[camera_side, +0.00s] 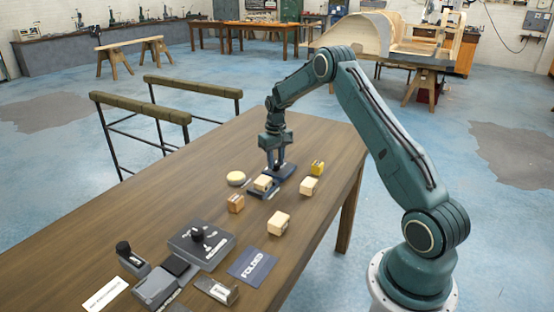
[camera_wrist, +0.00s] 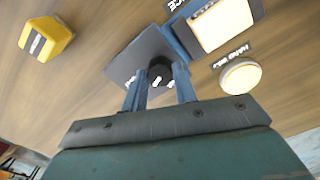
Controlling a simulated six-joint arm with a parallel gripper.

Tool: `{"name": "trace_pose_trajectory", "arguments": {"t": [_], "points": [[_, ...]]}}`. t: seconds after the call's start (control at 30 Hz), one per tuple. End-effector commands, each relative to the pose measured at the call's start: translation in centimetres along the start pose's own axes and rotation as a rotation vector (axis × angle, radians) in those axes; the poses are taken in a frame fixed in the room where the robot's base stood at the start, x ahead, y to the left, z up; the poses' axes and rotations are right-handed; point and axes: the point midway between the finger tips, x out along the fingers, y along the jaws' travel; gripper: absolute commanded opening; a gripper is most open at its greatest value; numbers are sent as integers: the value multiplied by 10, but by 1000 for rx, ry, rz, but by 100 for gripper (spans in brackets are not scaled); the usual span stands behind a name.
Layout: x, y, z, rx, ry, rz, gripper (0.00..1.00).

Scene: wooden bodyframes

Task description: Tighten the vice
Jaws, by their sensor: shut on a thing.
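The vice (camera_side: 285,172) is a small dark blue and grey device on the wooden table, with a pale wooden block (camera_side: 263,183) at its near end. In the wrist view the vice's grey plate (camera_wrist: 132,58) carries a round black knob (camera_wrist: 160,70), and the pale block (camera_wrist: 220,24) sits by a blue jaw. My gripper (camera_side: 275,167) points down over the far end of the vice. In the wrist view my gripper (camera_wrist: 159,92) has its two blue fingers on either side of the knob, shut on it. The fingertips' contact is partly hidden.
A yellow block (camera_side: 317,168), a round hand wax tin (camera_side: 236,178), pale blocks (camera_side: 308,187) (camera_side: 279,222) and a brown block (camera_side: 236,203) lie around the vice. A grey box with a knob (camera_side: 215,247) and a blue card (camera_side: 252,266) are nearer. The table's far end is clear.

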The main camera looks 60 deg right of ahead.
Motion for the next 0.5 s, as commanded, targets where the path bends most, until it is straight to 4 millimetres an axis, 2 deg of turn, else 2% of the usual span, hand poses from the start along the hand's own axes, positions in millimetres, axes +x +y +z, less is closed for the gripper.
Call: {"name": "trace_pose_trajectory", "arguments": {"t": [0.3, 0.5], "points": [[-2, 0, -1, 285, 4, 0, 5], [-2, 0, -1, 416, 4, -1, 5]]}}
